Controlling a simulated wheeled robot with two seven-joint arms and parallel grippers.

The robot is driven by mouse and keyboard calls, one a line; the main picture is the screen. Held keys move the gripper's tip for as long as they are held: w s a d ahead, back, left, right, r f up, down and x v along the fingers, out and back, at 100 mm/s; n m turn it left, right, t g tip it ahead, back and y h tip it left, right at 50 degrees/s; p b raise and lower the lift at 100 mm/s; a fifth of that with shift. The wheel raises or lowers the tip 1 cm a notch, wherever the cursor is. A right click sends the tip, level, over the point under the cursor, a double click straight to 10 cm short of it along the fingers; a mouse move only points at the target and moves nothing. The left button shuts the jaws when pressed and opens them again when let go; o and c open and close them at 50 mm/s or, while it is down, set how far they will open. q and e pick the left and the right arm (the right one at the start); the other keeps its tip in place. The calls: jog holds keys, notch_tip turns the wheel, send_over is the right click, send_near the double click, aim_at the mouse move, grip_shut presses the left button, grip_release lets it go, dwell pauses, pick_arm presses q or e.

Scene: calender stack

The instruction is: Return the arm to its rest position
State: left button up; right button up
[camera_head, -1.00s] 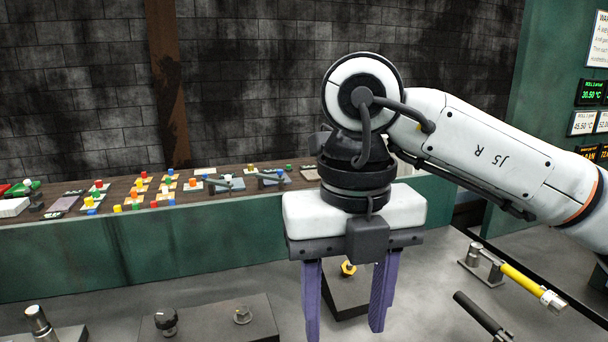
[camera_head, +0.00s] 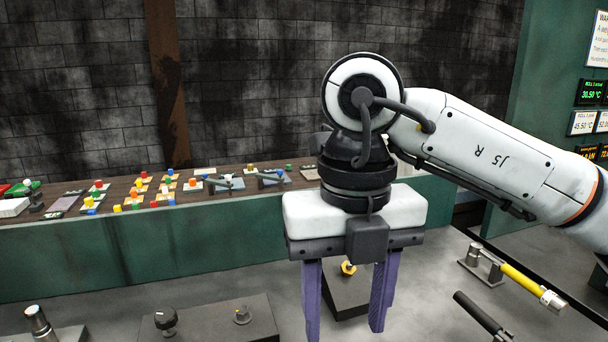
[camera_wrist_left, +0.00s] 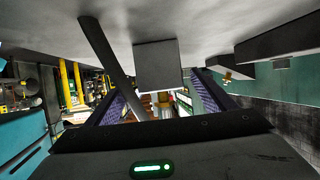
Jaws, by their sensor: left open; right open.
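My right arm (camera_head: 480,150) is white with black joints and reaches in from the right edge of the head view. My right gripper (camera_head: 345,330) points down with two purple fingers spread apart and nothing between them. My left gripper is outside the head view. In the left wrist view, the purple fingers of my left gripper (camera_wrist_left: 162,82) are spread apart, with no held object visible.
A long green bench (camera_head: 150,250) with a brown top carries several coloured buttons and levers. In front are a dark box with knobs (camera_head: 215,318), a yellow handle (camera_head: 522,283) and a black handle (camera_head: 478,311). Screens (camera_head: 590,92) hang on the green panel at right.

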pick_arm(q)
jog(key=x, duration=0.9)
jog(key=shift+d+f, duration=0.1)
jog(key=shift+f, duration=0.05)
pick_arm(e)
notch_tip(320, 180, down, 12)
jog(key=shift+f, duration=0.15)
jog(key=n, duration=0.3)
jog(key=shift+n, duration=0.3)
jog(key=n, duration=0.3)
jog(key=shift+n, duration=0.4)
